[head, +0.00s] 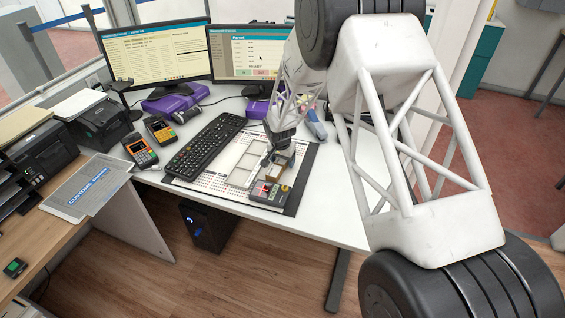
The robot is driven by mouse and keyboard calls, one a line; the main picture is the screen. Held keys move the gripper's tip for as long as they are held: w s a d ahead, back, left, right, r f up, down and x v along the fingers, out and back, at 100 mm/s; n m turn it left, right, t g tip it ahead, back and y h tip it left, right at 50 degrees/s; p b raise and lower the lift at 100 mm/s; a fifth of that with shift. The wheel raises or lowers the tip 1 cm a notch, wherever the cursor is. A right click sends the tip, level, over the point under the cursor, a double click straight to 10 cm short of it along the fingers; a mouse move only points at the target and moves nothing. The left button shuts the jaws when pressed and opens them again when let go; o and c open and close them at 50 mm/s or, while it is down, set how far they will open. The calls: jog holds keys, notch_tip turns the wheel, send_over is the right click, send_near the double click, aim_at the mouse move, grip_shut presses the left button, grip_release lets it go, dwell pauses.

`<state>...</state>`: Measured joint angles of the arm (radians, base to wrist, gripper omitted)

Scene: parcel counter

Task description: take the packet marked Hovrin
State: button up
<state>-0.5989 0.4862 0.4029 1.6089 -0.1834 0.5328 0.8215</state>
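My gripper (270,158) is low over the right part of a pale board (232,180) on the white desk. Its fingers are small and partly hidden, so I cannot tell whether they are open or shut. Close by its tip is a small tan and dark item (283,161). I cannot tell whether the gripper touches it. A small grey item with red on it (270,191) lies on the board's front right part. No name is readable on either item, so I cannot tell which thing is marked Hovrin.
A black keyboard (205,147) lies left of the board, with two card terminals (141,150) beyond it. Two monitors (157,53) stand behind. My white arm covers the right side.

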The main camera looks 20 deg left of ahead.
jog(key=c, duration=0.9)
jog(key=shift+o, duration=0.2)
jog(key=shift+r, duration=0.2)
notch_tip(320, 180, up, 10)
jog(key=shift+f, duration=0.15)
